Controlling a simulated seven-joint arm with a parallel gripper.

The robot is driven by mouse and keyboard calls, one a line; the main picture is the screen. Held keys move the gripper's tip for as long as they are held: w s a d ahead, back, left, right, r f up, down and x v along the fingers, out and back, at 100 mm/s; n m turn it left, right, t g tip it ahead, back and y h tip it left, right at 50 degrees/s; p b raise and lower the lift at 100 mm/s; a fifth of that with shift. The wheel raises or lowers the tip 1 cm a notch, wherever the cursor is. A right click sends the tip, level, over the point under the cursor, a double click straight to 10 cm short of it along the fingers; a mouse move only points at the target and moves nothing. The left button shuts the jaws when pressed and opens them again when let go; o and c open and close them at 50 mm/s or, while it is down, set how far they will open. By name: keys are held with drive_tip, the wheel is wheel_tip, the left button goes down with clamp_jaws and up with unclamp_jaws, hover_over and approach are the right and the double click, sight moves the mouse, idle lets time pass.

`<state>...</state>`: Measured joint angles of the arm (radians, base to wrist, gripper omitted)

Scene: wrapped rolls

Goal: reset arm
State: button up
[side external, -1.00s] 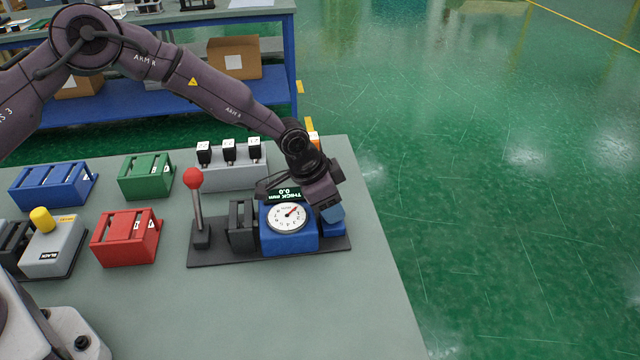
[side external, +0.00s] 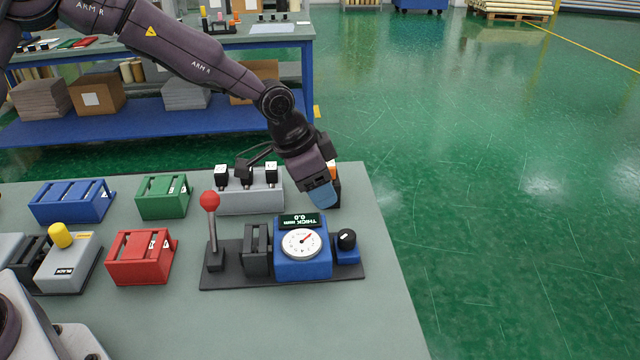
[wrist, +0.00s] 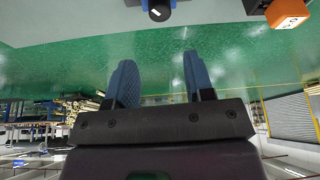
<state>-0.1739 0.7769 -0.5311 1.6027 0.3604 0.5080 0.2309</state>
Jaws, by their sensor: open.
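My gripper (side external: 322,193) is open, with blue finger pads, and hangs over the right end of the work table, behind the thickness gauge. In the wrist view my gripper (wrist: 158,75) shows two separate fingers with nothing between them. The blue gauge (side external: 302,262) has a white dial and a display reading 0.0. Beside it a black knob (side external: 346,240) stands on a small blue block; the knob also shows at the top of the wrist view (wrist: 158,10). An orange piece (wrist: 287,12) is at the wrist view's top right; in the side view my gripper mostly hides it.
A red-balled lever (side external: 210,202) stands left of the gauge. Open green floor (side external: 500,230) lies right of the table.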

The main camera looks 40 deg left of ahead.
drive_tip(key=s+a+r+n+y, duration=0.1)
drive_tip(key=s+a+r, duration=0.3)
drive_tip(key=s, duration=0.6)
drive_tip(key=s+a+r+n+t+y, duration=0.1)
drive_tip(key=s+a+r+n, duration=0.3)
drive_tip(key=s+r, duration=0.4)
drive_tip(key=s+a+r+n+t, duration=0.1)
drive_tip(key=s+a+r, duration=0.4)
drive_tip(key=s, duration=0.7)
wheel_tip(320, 180, up, 2)
drive_tip(key=shift+r+n+y, duration=0.1)
drive_tip(key=shift+n+y, duration=0.3)
drive_tip(key=shift+n, duration=0.5)
drive_tip(key=shift+s, duration=0.1)
